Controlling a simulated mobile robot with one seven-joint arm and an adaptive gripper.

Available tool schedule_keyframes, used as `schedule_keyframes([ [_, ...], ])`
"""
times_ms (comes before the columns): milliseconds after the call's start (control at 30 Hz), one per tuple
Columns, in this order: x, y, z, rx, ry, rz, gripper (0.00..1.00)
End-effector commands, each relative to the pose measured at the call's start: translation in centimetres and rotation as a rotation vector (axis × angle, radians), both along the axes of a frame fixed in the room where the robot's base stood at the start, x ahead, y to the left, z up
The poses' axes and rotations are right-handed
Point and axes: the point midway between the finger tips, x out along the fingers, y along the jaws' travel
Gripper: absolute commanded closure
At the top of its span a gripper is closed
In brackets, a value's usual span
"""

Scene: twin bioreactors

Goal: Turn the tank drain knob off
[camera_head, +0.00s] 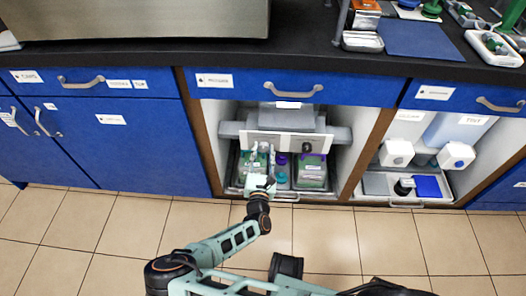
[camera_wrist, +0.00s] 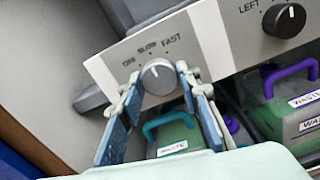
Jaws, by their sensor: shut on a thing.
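A silver-grey round knob (camera_wrist: 158,77) sits on a pale panel (camera_wrist: 210,55) in the wrist view, under the words OFF, SLOW and FAST. Its mark is too faint to tell which word it points to. My gripper (camera_wrist: 159,80) has one fingertip on each side of this knob and is shut on it. In the head view my gripper (camera_head: 256,160) reaches into the open middle cabinet, in front of the left part of the panel (camera_head: 290,144). The knob is hidden there.
A dark knob (camera_wrist: 290,20) by the word LEFT is on the same panel. Below stand waste containers with a teal handle (camera_wrist: 165,122) and a purple handle (camera_wrist: 290,75).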

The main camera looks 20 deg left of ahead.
Motion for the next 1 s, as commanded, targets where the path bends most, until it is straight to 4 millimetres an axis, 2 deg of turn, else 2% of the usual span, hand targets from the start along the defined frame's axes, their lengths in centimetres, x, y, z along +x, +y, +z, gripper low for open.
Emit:
schedule_keyframes([
  [267,0.06,-0.04,0.28,-0.110,-0.025,-0.001,0.93],
  [1000,0.09,-0.15,0.00,-0.662,-0.156,0.000,0.93],
])
